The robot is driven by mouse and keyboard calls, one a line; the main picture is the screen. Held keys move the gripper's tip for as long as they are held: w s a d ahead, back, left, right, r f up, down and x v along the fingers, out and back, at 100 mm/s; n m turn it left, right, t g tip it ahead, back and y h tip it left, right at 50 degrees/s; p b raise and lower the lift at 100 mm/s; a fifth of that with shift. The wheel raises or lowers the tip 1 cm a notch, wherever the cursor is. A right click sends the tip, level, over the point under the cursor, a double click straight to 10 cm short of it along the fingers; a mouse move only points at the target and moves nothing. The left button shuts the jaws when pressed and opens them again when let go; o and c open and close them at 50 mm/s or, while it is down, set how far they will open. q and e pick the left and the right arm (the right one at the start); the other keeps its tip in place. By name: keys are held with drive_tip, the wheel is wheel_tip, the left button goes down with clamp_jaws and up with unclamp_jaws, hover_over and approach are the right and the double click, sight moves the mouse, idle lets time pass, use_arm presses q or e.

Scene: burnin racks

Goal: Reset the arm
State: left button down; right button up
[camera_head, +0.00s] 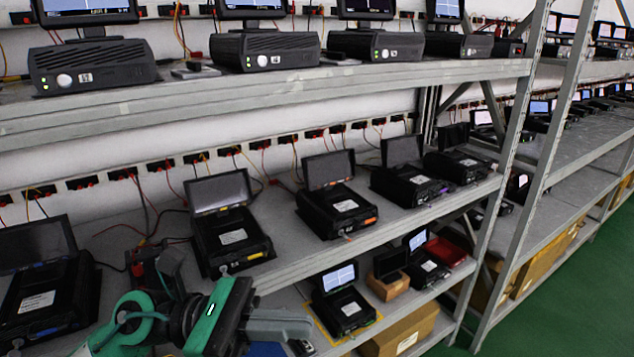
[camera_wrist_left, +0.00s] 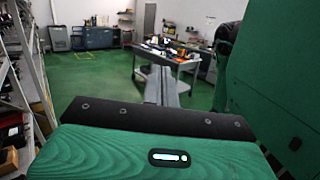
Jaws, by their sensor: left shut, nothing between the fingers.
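My left arm comes in at the lower left of the head view, with green and dark links. Its gripper (camera_head: 295,326) points to the right, in front of the rack's lower shelves. The grey fingers look closed together, with nothing held. In the left wrist view the gripper (camera_wrist_left: 162,82) shows as a narrow grey shape pointing away over the green floor. My right gripper is in neither view.
A metal rack with several black devices on its middle shelf (camera_head: 285,228) fills the head view. Below stand a device with a lit screen (camera_head: 342,277), a red tray (camera_head: 446,251) and cardboard boxes (camera_head: 400,335). The wrist view shows a cluttered table (camera_wrist_left: 195,75) and open green floor (camera_wrist_left: 95,85).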

use_arm(q)
drive_tip(key=w+a+n+t+y, duration=0.1)
drive_tip(key=w+a+n+t, duration=0.35)
drive_tip(key=n+t, duration=0.75)
drive_tip(key=w+a+n+t+y, duration=0.25)
drive_tip(key=w+n+t, duration=0.25)
drive_tip(key=n+t, duration=0.7)
drive_tip(key=a+f+n+g+y, duration=0.2)
drive_tip(key=a+f+n+y, duration=0.25)
drive_tip(key=f+n, duration=0.3)
drive_tip(key=w+a+f+n+g+y, duration=0.1)
drive_tip(key=a+f+n+y, duration=0.2)
drive_tip(key=f+n+y, duration=0.4)
drive_tip(key=a+f+n+g+y, duration=0.25)
drive_tip(key=f+n+y, duration=0.2)
drive_tip(key=n, duration=0.35)
drive_tip(key=s+a+f+n+g, duration=0.3)
drive_tip(key=s+f+n+g, duration=0.7)
drive_tip(key=s+f, duration=1.05)
wheel_tip(320, 180, down, 29)
drive_tip(key=m+g, duration=0.2)
drive_tip(key=g, duration=0.1)
drive_tip(key=s+a+f+g, duration=0.1)
drive_tip(key=s+a+f, duration=0.2)
drive_tip(key=s+f, duration=1.6)
drive_tip(key=shift+s+f, duration=0.35)
drive_tip(key=shift+f, duration=0.45)
